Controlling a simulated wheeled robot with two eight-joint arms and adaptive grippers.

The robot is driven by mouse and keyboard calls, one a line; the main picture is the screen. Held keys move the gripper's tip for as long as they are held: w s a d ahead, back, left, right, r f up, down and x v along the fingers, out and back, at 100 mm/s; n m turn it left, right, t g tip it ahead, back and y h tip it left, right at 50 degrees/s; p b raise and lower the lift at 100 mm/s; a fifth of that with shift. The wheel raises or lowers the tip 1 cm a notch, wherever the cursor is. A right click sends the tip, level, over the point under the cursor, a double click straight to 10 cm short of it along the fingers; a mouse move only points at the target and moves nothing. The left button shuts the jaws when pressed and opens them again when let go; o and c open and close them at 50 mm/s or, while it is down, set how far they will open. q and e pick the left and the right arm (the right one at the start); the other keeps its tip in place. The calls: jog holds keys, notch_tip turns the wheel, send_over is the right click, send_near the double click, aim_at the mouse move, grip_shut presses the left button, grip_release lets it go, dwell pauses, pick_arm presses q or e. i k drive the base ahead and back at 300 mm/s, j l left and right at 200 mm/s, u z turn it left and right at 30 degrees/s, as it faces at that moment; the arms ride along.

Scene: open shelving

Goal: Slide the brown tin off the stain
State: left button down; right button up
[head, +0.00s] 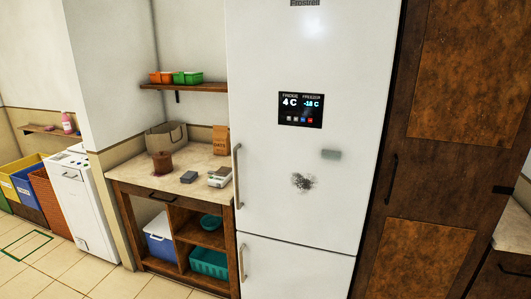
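The brown tin (162,162) stands upright on the light countertop (190,162) of a wooden shelf unit, left of the fridge. A dark reddish stain (157,175) shows on the countertop at the tin's base, along its front and left. The tin hides the rest of the stain. Neither of my grippers is in the head view, and nothing is touching the tin.
A grey block (189,177), a small white scale-like device (219,177), a brown oats bag (221,139) and a grey-brown bin (166,136) share the countertop. The tall white fridge (290,200) borders it on the right. A wall shelf (185,87) holds small tubs above. Tiled floor lies front left.

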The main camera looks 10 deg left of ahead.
aim_at(165, 167)
jog(key=i+j+u, duration=0.15)
jog(key=i+u, duration=0.6)
jog(key=u, duration=0.15)
jog(key=i+l+u, duration=0.1)
jog(key=i+u, duration=0.35)
jog(key=i+j, duration=0.1)
jog(key=i, duration=0.3)
jog(key=i+j+u, duration=0.15)
jog(key=i, duration=0.3)
